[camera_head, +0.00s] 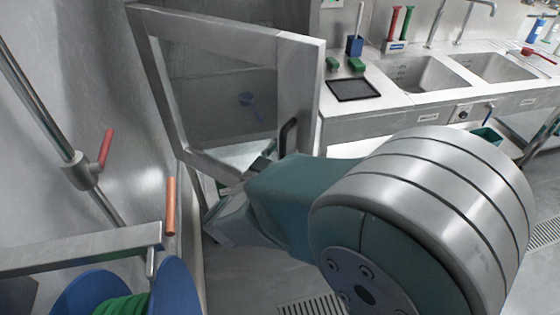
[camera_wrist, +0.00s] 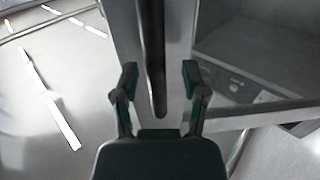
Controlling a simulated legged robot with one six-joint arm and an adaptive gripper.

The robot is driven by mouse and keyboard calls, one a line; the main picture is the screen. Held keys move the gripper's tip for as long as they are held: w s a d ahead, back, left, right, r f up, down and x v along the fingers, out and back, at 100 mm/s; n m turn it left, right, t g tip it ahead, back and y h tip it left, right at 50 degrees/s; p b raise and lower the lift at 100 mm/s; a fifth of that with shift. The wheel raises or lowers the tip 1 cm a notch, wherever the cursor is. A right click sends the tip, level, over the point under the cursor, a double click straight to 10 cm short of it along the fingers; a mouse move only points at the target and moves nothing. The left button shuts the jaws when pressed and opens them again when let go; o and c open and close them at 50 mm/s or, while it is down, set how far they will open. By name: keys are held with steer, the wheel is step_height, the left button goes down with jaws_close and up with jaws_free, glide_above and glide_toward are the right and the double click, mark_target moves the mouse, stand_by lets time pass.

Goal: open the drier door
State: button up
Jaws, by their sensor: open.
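The drier door (camera_head: 298,75) is a grey metal frame around a clear pane, at the upper left in the head view. My gripper (camera_wrist: 159,80) is open, with a finger on each side of the handle and gaps visible. In the head view, my arm hides most of my gripper (camera_head: 262,162).
A counter with sinks (camera_head: 425,75) stands at the back right, with a black tray (camera_head: 352,89) on it. At the left are a pipe with a red lever (camera_head: 106,147), an orange handle (camera_head: 171,205) and a blue reel (camera_head: 175,288). Floor at the lower right is clear.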

mark_target(290, 115)
step_height(290, 115, up, 7)
steer(key=shift+a+f, duration=0.1)
steer(key=shift+a, duration=0.05)
